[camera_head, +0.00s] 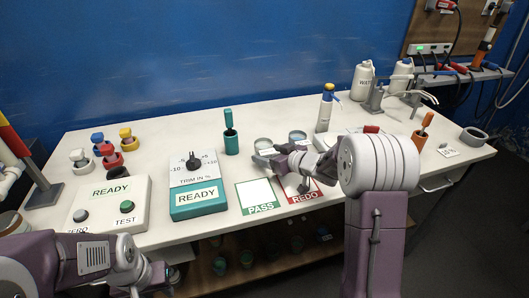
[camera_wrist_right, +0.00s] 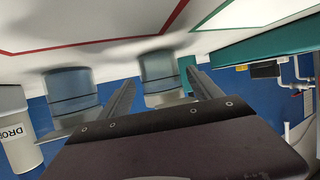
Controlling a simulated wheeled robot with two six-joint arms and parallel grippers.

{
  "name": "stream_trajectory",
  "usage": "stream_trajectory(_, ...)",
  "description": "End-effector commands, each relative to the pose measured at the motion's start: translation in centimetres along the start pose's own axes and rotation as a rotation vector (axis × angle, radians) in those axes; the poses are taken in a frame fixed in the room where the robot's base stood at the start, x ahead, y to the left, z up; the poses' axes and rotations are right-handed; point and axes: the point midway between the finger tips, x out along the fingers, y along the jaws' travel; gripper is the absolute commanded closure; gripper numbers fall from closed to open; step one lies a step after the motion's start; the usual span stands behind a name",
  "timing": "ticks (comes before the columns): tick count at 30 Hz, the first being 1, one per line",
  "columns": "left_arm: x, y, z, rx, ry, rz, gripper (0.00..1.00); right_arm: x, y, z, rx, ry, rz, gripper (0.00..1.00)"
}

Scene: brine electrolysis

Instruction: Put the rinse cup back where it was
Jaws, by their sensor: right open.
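Two clear cups with bluish liquid stand upright at the middle of the bench: a left cup (camera_head: 263,143) and a right cup (camera_head: 298,136). I cannot tell which is the rinse cup. My right gripper (camera_head: 264,157) is open, low over the bench just in front of the left cup. In the right wrist view, upside down, the left cup (camera_wrist_right: 160,75) shows between the open fingers (camera_wrist_right: 163,88), and the right cup (camera_wrist_right: 70,92) is outside them. Whether the fingers touch a cup is unclear. My left gripper (camera_head: 155,275) is at the lower left, its jaws unclear.
The PASS mat (camera_head: 258,193) and REDO mat (camera_head: 306,193) lie in front of the cups. The teal trim box (camera_head: 198,200) and a teal holder (camera_head: 231,143) stand to the left. A yellow-topped bottle (camera_head: 326,108) stands behind right.

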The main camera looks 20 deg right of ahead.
Motion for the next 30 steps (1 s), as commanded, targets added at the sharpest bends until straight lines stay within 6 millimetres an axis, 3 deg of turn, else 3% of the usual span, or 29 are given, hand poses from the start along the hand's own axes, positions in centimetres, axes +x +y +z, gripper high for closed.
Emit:
stream_trajectory(9,-1.5,0.0,-0.2,0.0,0.0,0.0,0.64,-6.3,0.1,-0.2,0.002,0.0,0.003,0.26)
stream_trajectory(15,-2.1,0.0,-0.2,0.0,0.0,0.0,0.64,-8.8,0.1,-0.1,0.002,0.0,0.002,0.26)
stream_trajectory(30,-2.1,0.0,-0.2,0.0,0.0,0.0,0.64,-9.3,0.0,0.0,0.001,0.0,0.0,0.26)
